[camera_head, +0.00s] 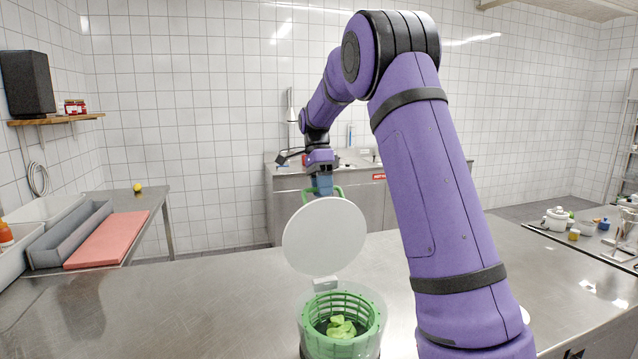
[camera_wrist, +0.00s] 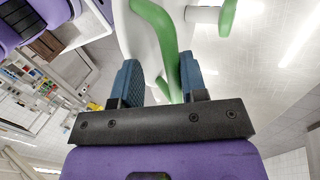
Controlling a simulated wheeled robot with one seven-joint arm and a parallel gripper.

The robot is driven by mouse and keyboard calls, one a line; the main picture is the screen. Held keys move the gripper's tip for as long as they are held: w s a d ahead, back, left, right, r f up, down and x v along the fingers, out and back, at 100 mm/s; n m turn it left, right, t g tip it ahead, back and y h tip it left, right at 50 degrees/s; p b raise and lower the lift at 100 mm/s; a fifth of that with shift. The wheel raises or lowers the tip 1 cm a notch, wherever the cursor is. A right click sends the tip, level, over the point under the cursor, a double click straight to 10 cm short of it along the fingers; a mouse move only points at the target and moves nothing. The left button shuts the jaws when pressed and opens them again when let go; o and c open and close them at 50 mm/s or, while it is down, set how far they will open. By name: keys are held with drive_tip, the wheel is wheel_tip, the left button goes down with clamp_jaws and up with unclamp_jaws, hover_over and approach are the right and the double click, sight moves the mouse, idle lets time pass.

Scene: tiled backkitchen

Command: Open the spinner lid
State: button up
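The salad spinner's clear bowl (camera_head: 372,300) stands on the steel counter, with a green basket (camera_head: 371,315) and green leaves (camera_head: 341,327) inside. Its round white lid (camera_head: 324,238) is raised, standing steeply above the bowl's back edge near a pale hinge block (camera_head: 325,285). The bowl's top is uncovered. A green handle (camera_head: 338,191) shows at the lid's upper edge and also in the wrist view (camera_wrist: 163,40). My gripper (camera_head: 322,186) is at this handle. In the wrist view, its blue fingers (camera_wrist: 160,75) stand apart on either side of the green handle, with a gap at the left finger.
The steel counter (camera_head: 230,295) is clear left of the spinner. A side table at left holds a pink board (camera_head: 108,238) and grey trays (camera_head: 68,236). A sink unit (camera_head: 372,195) stands behind. A pot (camera_head: 557,218) and small jars sit at far right.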

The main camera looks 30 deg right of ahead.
drive_tip(key=w+d+r, duration=0.3)
drive_tip(key=w, duration=0.8)
drive_tip(key=shift+w+r, duration=0.15)
drive_tip(key=shift+r, duration=0.05)
idle(0.9)
drive_tip(key=shift+d+r, duration=0.1)
idle(0.4)
drive_tip(key=s+a+r, duration=0.1)
drive_tip(key=s, duration=0.4)
drive_tip(key=s+a+r, duration=0.2)
drive_tip(key=s, duration=0.3)
drive_tip(key=s+a+r, duration=0.1)
drive_tip(key=s, duration=0.4)
drive_tip(key=shift+s+a+r, duration=0.2)
drive_tip(key=shift+a+r, duration=0.1)
drive_tip(key=shift+r, duration=0.1)
drive_tip(key=w+d+r+t+h, duration=0.1)
drive_tip(key=w+t, duration=0.1)
drive_tip(key=w, duration=0.4)
drive_tip(key=w+d+r+t, duration=0.1)
drive_tip(key=w+d+t, duration=0.1)
drive_tip(key=w, duration=0.3)
wheel_tip(320, 180, down, 11)
drive_tip(key=shift+a, duration=0.2)
